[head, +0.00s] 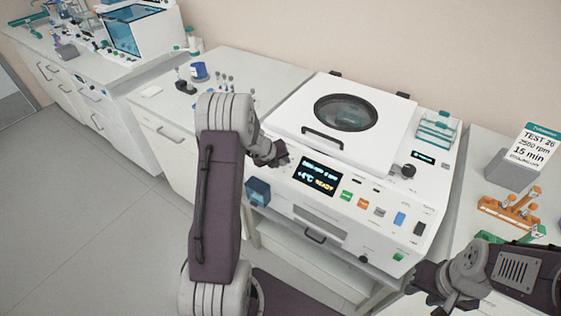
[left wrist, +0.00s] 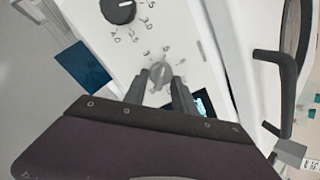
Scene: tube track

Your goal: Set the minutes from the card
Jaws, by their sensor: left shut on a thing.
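The card (head: 525,150) on the right reads "TEST 26", "2500 rpm" and "15 min". The white centrifuge (head: 375,200) stands in the middle with its lid closed. Its display (head: 317,178) shows "+4°C READY"; the upper line is too small to read surely. My left gripper (head: 275,156) is at the panel left of the display. In the left wrist view, it is shut on a grey knob (left wrist: 160,74) with numbers around it. A black numbered dial (left wrist: 118,11) sits beside that knob. My right gripper (head: 428,288) is at the lower right, its fingers unclear.
A row of coloured buttons (head: 363,205) lies right of the display. The lid handle (head: 322,138) shows near my left gripper. An orange rack (head: 510,212) stands below the card. A blue box (head: 258,191) sticks out at the machine's left.

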